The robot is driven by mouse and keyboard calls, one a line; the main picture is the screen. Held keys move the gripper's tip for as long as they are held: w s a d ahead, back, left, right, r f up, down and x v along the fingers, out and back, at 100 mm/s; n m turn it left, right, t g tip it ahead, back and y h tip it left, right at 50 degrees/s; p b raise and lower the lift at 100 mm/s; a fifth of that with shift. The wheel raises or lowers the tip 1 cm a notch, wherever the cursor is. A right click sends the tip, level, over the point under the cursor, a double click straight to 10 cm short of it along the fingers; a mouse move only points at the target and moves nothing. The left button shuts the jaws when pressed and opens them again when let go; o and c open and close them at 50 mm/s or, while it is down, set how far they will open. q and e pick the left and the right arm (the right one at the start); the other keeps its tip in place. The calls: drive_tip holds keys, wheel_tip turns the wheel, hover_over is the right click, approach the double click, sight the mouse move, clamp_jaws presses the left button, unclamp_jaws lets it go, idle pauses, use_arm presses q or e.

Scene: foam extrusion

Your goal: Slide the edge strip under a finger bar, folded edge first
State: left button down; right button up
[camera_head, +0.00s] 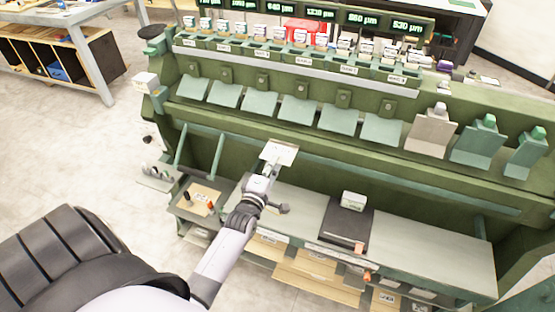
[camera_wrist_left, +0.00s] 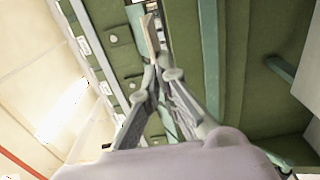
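My left gripper (camera_head: 270,168) reaches up toward the middle of the green machine, and its fingers (camera_wrist_left: 160,76) come together in the left wrist view. It is shut on a pale, flat edge strip (camera_head: 281,152), which sticks out beyond the fingertips. In the left wrist view the strip (camera_wrist_left: 151,38) is seen nearly edge-on as a thin beige sliver. I cannot tell which edge is folded. In the head view the strip is below the row of green sloping plates (camera_head: 298,109). I cannot clearly make out a finger bar. My right gripper is not in view.
A grey worktop (camera_head: 425,252) runs along the machine's front, with a dark scale-like device (camera_head: 346,226) on it. A small tray (camera_head: 203,198) with tools is at the left. Displays (camera_head: 325,14) line the top. Upright green posts (camera_head: 217,152) stand left of my gripper.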

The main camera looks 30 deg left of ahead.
sight(285, 144)
use_arm(q)
drive_tip(key=shift+w+d+r, duration=0.1)
drive_tip(key=shift+w+r, duration=0.1)
drive_tip(key=shift+r, duration=0.35)
drive_tip(key=shift+s, duration=0.1)
drive_tip(key=shift+w+f, duration=0.15)
drive_tip(key=shift+w, duration=0.15)
drive_tip(key=w+b, duration=0.1)
drive_tip(key=w+a+f+b, duration=0.1)
drive_tip(key=w, duration=0.1)
drive_tip(key=w+b, duration=0.1)
drive_tip(key=shift+w+a+f, duration=0.15)
drive_tip(key=shift+w+f, duration=0.2)
drive_tip(key=shift+w+a+b, duration=0.1)
drive_tip(key=shift+w+b, duration=0.2)
drive_tip(key=shift+w, duration=0.1)
drive_tip(key=shift+b+x, duration=0.7)
drive_tip(key=shift+x, duration=0.75)
